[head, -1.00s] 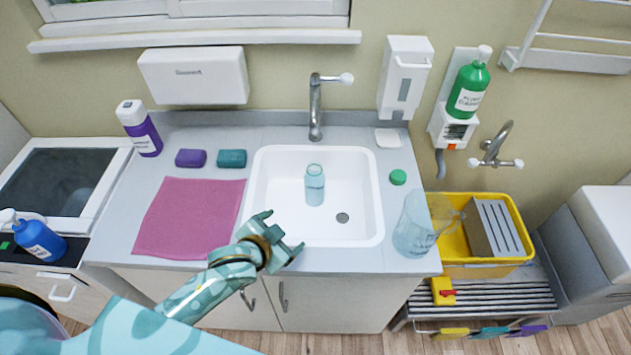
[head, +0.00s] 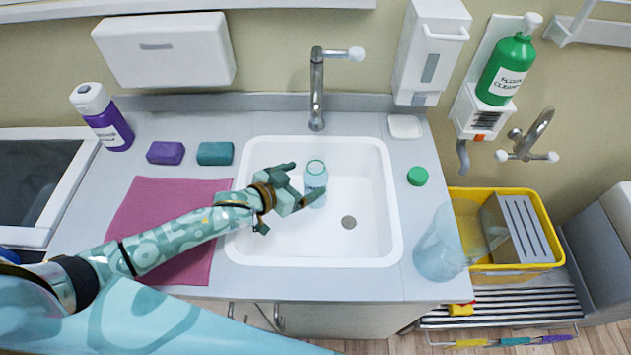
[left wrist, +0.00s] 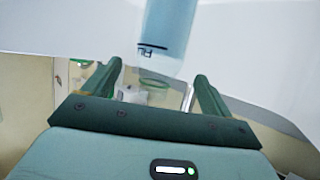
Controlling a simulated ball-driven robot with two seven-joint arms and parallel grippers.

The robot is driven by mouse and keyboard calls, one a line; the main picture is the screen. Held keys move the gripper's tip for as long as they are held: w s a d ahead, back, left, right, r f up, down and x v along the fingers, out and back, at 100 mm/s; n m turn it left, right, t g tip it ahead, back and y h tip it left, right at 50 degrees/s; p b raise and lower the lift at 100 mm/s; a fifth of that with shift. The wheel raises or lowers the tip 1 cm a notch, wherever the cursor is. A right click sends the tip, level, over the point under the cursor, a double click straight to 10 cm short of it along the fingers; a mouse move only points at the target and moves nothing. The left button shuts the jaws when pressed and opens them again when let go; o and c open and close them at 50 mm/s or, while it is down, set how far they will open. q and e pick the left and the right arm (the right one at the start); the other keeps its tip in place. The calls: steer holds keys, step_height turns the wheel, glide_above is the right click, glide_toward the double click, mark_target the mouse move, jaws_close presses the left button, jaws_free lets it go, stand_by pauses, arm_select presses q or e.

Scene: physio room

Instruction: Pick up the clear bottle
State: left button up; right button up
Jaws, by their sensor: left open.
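The clear bottle (head: 315,172) is pale blue, see-through and open at the top. It stands upright in the white sink (head: 262,250), left of the drain. My left gripper (head: 303,185) is open at the bottle, its fingers reaching toward either side of it. In the left wrist view the bottle (left wrist: 168,40) shows between and beyond the two fingertips (left wrist: 158,75), with part of its label visible. I cannot tell whether a finger touches it. My right gripper is not in view.
The tap (head: 317,90) stands behind the sink. A pink cloth (head: 160,215) lies on the counter under my left arm. A clear jug (head: 440,245) stands right of the sink, beside a yellow crate (head: 515,268). A green cap (head: 417,176) lies on the counter.

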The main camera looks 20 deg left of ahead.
arm_select(q)
steer(key=b+x, duration=0.1)
steer(key=x, duration=0.1)
steer(key=f+b+x, duration=0.1)
steer(key=x, duration=0.2)
steer(key=shift+w+d+f, duration=0.1)
steer(key=shift+w+d, duration=0.05)
steer(key=shift+w, duration=0.1)
steer(key=c, duration=1.2)
steer(key=shift+c, duration=1.3)
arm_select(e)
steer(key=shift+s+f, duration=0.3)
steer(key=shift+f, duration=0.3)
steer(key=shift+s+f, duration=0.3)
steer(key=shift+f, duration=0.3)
